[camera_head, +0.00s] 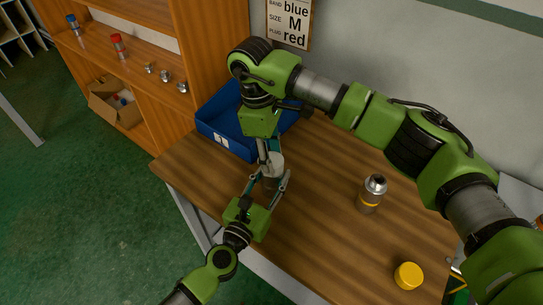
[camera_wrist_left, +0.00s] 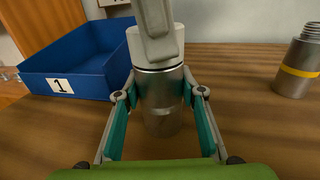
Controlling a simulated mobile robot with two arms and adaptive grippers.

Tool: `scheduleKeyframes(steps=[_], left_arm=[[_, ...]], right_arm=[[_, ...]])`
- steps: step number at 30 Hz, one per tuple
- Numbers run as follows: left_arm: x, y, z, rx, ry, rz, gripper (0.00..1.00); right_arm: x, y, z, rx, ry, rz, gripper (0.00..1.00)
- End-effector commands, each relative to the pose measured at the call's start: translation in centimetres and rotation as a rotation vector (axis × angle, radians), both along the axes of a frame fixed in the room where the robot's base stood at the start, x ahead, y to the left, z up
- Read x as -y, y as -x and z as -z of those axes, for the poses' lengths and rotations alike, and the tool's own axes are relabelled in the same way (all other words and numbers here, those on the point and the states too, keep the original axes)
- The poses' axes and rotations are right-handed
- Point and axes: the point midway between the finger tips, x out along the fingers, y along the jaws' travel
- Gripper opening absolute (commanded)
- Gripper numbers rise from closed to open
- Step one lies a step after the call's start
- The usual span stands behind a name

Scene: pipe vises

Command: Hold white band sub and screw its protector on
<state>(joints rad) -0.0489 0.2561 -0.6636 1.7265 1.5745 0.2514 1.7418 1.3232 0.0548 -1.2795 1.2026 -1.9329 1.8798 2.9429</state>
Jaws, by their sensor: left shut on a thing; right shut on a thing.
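The sub (camera_wrist_left: 160,105) is a grey metal cylinder standing upright on the table in the left wrist view. A white protector (camera_wrist_left: 138,48) sits on its top, in line with it; I cannot tell how far it is threaded. My left gripper (camera_head: 269,184) is shut around the sub from the front, its teal pads on both sides. My right gripper (camera_head: 270,156) comes down from above and is shut on the white protector. One of its grey fingers crosses in front of the protector in the left wrist view. The sub's white band is not clearly distinguishable.
A blue bin (camera_head: 207,127) marked 1 stands just behind the grippers. A yellow-banded sub (camera_head: 369,198) stands to the right, with a yellow protector (camera_head: 408,275) nearer the front. A wooden shelf (camera_head: 180,45) with small parts is at back left. The table between is clear.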

Motion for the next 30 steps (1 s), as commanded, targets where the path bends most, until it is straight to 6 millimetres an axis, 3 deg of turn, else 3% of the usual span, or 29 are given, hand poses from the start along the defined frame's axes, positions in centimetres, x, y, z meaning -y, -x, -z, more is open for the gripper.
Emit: scheduleKeyframes(steps=[9, 10, 12, 23, 30], left_arm=[[0.1, 0.1, 0.1, -0.002, -0.001, 0.002, 0.0], [0.1, 0.1, 0.1, -0.002, -0.001, 0.002, 0.0], [0.1, 0.1, 0.1, -0.002, -0.001, 0.002, 0.0], [0.1, 0.1, 0.1, -0.002, 0.0, 0.002, 0.0], [0.1, 0.1, 0.1, -0.003, 0.001, 0.002, 0.0]], right_arm=[[0.1, -0.2, -0.1, 0.006, 0.002, 0.027, 0.21], [0.1, -0.2, -0.1, 0.006, 0.002, 0.027, 0.4], [0.1, -0.2, -0.1, 0.006, 0.002, 0.027, 0.54], [0.0, -0.1, -0.2, 0.003, 0.001, 0.024, 0.54], [0.0, -0.1, -2.8, 0.005, -0.001, 0.022, 0.54]])
